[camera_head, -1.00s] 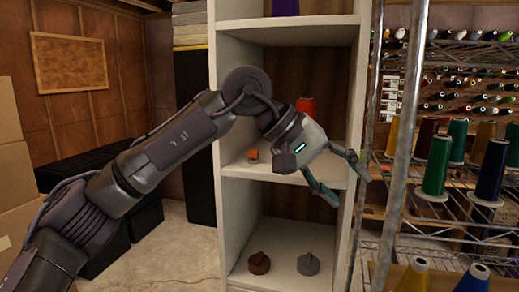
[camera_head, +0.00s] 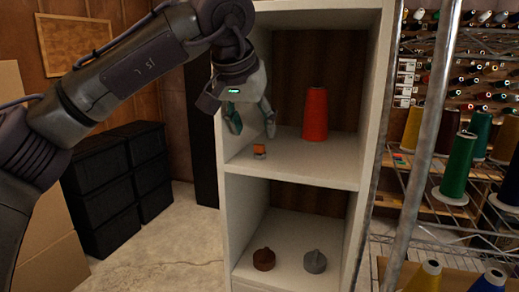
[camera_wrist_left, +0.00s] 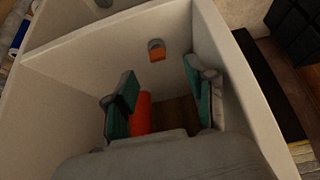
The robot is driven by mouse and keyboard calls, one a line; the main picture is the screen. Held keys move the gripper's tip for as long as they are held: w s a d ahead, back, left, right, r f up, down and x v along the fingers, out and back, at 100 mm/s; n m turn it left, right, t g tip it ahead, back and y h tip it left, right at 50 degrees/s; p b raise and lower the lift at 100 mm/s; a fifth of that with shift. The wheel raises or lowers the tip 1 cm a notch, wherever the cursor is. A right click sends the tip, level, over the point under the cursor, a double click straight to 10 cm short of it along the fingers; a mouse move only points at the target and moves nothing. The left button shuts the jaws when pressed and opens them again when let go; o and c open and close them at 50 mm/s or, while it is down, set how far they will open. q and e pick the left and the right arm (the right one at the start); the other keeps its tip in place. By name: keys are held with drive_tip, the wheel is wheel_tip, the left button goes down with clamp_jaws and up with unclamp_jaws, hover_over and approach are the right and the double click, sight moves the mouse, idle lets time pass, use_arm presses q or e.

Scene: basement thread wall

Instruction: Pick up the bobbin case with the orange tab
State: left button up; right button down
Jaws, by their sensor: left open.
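The bobbin case with the orange tab (camera_head: 259,151) is a small grey piece with an orange top, sitting near the front left of the middle shelf. In the left wrist view the bobbin case (camera_wrist_left: 156,50) lies beyond the fingertips, roughly between them sideways, with clear space around it. My left gripper (camera_head: 252,129) is open and empty, pointing down at the shelf opening, just above the bobbin case in the picture. Its teal fingers show apart in the left wrist view (camera_wrist_left: 163,90). Contact with the case is not visible. My right gripper is not in view.
A red-orange thread cone (camera_head: 315,115) stands on the same shelf (camera_head: 300,172), right of the case. The cabinet's side walls close in the opening. A brown knob-like piece (camera_head: 264,259) and a grey one (camera_head: 314,262) sit below. A metal rack post (camera_head: 424,140) stands at right.

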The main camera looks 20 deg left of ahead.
sight(259, 145)
use_arm(q)
drive_tip(key=shift+w+f, duration=0.25)
drive_tip(key=shift+f, duration=0.3)
drive_tip(key=p+x, duration=0.1)
drive_tip(key=x, duration=0.2)
drive_tip(key=shift+w+d+f, duration=0.1)
drive_tip(key=shift+w+f, duration=0.4)
drive_tip(key=shift+f, duration=0.1)
drive_tip(key=shift+s+r, duration=0.1)
drive_tip(key=shift+s, duration=0.1)
drive_tip(key=c, duration=0.4)
drive_tip(key=shift+w, duration=0.1)
drive_tip(key=c, duration=0.5)
